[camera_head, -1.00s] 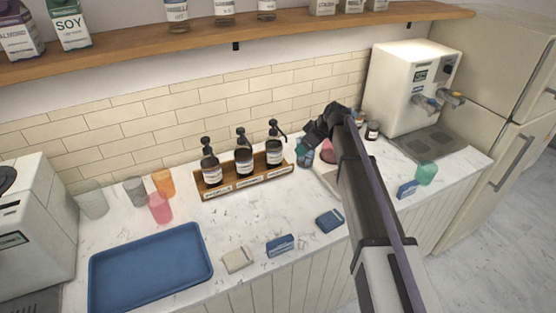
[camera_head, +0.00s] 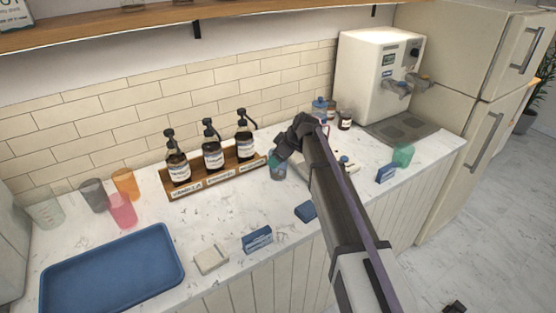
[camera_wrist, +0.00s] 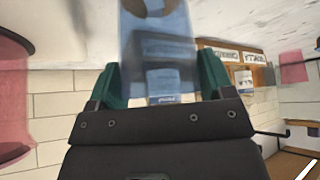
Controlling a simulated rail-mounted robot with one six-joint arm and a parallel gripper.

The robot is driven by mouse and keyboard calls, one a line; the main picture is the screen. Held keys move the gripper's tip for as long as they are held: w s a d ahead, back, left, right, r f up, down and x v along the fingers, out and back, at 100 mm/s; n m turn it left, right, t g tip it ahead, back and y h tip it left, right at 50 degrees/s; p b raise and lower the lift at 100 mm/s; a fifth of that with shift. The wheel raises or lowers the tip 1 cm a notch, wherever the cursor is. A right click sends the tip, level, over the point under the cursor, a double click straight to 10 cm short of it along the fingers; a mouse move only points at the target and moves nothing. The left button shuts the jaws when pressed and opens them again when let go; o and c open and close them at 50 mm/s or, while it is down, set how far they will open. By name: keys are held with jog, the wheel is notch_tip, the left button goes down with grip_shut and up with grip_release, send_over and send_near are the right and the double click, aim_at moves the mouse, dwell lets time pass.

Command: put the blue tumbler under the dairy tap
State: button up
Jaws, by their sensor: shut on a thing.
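My gripper (camera_head: 280,156) is shut on the blue tumbler (camera_head: 277,172), just right of the pump-bottle rack. In the wrist view the see-through blue tumbler (camera_wrist: 160,50) sits between my two green fingers (camera_wrist: 160,85). In the head view the tumbler is low over the counter; I cannot tell whether it touches it. The white dispenser (camera_head: 375,80) stands at the back right with two taps, a bluish one (camera_head: 398,88) and one with an orange end (camera_head: 420,80). Their labels are too small to read, so I cannot tell which is dairy. A grey drip tray (camera_head: 405,127) lies below them.
A wooden rack (camera_head: 215,178) holds three pump bottles. A green tumbler (camera_head: 403,155) and a blue sign (camera_head: 386,173) stand in front of the drip tray. Jars (camera_head: 344,120) stand left of the dispenser. A blue tray (camera_head: 112,268) and several tumblers are at left. My arm hides part of the counter.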

jog(key=shift+f, duration=0.2)
jog(key=o, duration=1.4)
jog(key=p+v, duration=1)
jog(key=v, duration=0.3)
jog(key=s+d+f+m+g+h, duration=0.1)
jog(key=s+d+m+h, duration=0.1)
jog(key=s, duration=0.8)
jog(key=s+d+f+m+g+h, duration=0.1)
jog(key=s+d+m, duration=0.3)
jog(key=s, duration=0.7)
jog(key=s+d+f+m+h, duration=0.1)
jog(key=s+d+m+h, duration=0.2)
jog(key=s+m, duration=0.4)
jog(key=shift+s+d+g, duration=0.2)
jog(key=shift+s, duration=0.75)
jog(key=shift+s+d+g, duration=0.2)
jog(key=shift+s+d, duration=0.05)
jog(key=shift+s, duration=0.75)
